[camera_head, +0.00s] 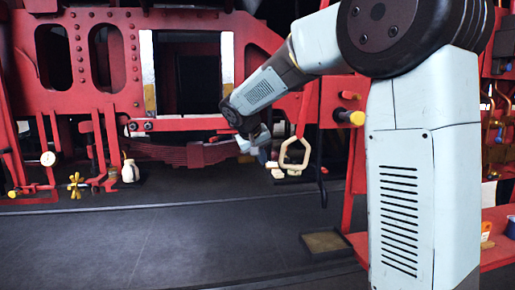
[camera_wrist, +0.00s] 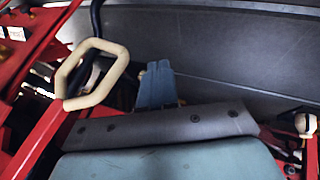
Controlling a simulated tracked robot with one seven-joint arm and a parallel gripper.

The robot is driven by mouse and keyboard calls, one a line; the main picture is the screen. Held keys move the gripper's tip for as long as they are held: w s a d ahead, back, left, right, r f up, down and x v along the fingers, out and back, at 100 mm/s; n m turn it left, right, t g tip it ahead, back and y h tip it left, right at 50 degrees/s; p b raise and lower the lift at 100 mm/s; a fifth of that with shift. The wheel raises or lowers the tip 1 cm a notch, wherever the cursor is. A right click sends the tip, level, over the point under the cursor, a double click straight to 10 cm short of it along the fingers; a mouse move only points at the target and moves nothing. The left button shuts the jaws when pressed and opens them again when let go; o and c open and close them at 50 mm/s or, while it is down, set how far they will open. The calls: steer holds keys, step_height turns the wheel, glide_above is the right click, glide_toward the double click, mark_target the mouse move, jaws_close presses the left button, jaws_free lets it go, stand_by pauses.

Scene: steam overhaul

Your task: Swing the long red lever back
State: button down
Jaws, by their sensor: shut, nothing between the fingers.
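A red bar (camera_head: 304,112) runs down to a cream six-sided loop handle (camera_head: 295,154) in the head view; it looks like the long red lever. In the wrist view the loop handle (camera_wrist: 92,72) stands at upper left, at the end of a red bar (camera_wrist: 42,142). My gripper (camera_head: 265,153) is just left of the loop in the head view. In the wrist view my gripper (camera_wrist: 157,68) has its blue-grey fingers together and empty, right of the loop and apart from it. The fingertips are small in the head view.
A red frame with windows (camera_head: 97,100) fills the back left. A black hose (camera_head: 320,170) hangs right of the loop. A yellow-tipped knob (camera_head: 352,118) juts out beyond it.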

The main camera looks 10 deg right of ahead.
steer(key=shift+w+d+f, duration=0.15)
steer(key=shift+w+d, duration=0.05)
steer(key=shift+d, duration=0.8)
steer(key=shift+w+d+f, duration=0.15)
steer(key=shift+d, duration=0.85)
steer(key=shift+d, duration=0.1)
